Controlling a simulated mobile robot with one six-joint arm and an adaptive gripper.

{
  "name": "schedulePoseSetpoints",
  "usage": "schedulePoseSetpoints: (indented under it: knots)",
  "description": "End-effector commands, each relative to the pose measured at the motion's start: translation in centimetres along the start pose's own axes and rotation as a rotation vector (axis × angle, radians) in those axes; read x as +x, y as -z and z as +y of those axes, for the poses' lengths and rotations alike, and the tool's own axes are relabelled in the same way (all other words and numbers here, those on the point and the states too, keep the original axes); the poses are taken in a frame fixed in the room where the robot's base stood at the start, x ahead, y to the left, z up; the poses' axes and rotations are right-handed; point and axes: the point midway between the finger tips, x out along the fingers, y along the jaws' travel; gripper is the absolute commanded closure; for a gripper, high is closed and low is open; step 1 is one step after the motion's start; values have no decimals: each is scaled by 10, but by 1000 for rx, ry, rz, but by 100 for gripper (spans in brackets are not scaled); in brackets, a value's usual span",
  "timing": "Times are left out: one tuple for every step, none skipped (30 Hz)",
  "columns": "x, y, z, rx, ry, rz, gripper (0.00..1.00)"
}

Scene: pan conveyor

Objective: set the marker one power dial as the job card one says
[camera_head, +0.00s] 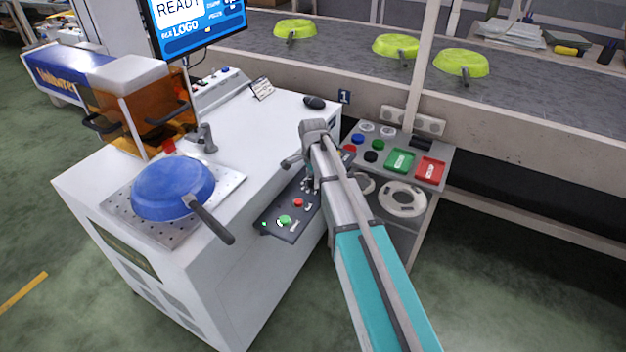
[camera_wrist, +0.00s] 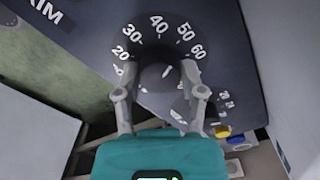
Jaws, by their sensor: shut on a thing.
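My gripper (camera_wrist: 160,96) is shut on a dark dial knob (camera_wrist: 158,78), one finger on each side of it. White numbers from 20 to 60 arc around the knob in the wrist view. A short white mark on the knob slants up and right, roughly toward the 40 to 50 side; its exact reading is unclear. The dial's name is hidden. In the head view my gripper (camera_head: 309,184) reaches the dark control panel (camera_head: 272,222) on the white machine's side, and my arm hides part of it. A small card (camera_head: 262,89) stands on the machine top; its text is unreadable.
A blue pan (camera_head: 172,188) lies on the perforated plate (camera_head: 228,190), its handle over the edge. The panel has red (camera_head: 298,202) and green (camera_head: 284,219) buttons. A conveyor (camera_head: 350,52) carries green pans.

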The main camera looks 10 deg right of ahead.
Motion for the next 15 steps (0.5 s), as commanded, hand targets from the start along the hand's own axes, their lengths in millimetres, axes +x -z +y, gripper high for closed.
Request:
schedulePoseSetpoints:
  knots:
    - [0, 0, 1, 24, -1, -1, 95]
    - [0, 0, 1, 38, -1, -1, 95]
    - [0, 0, 1, 55, -1, -1, 95]
    - [0, 0, 1, 65, -1, -1, 95]
    - [0, 0, 1, 75, -1, -1, 95]
    - [0, 0, 1, 87, -1, -1, 95]
    - [0, 0, 1, 93, -1, -1, 95]
    - [0, 0, 1, 98, -1, -1, 95]
    - [0, 0, 1, 104, -1, -1, 95]
    - [0, 0, 1, 108, -1, -1, 95]
    - [0, 0, 1, 111, -1, -1, 95]
    - [0, 0, 1, 113, -1, -1, 95]
    - [0, 0, 1, 114, -1, -1, 95]
    - [0, 0, 1, 114, -1, -1, 95]
    - [0, 0, 1, 115, -1, -1, 95]
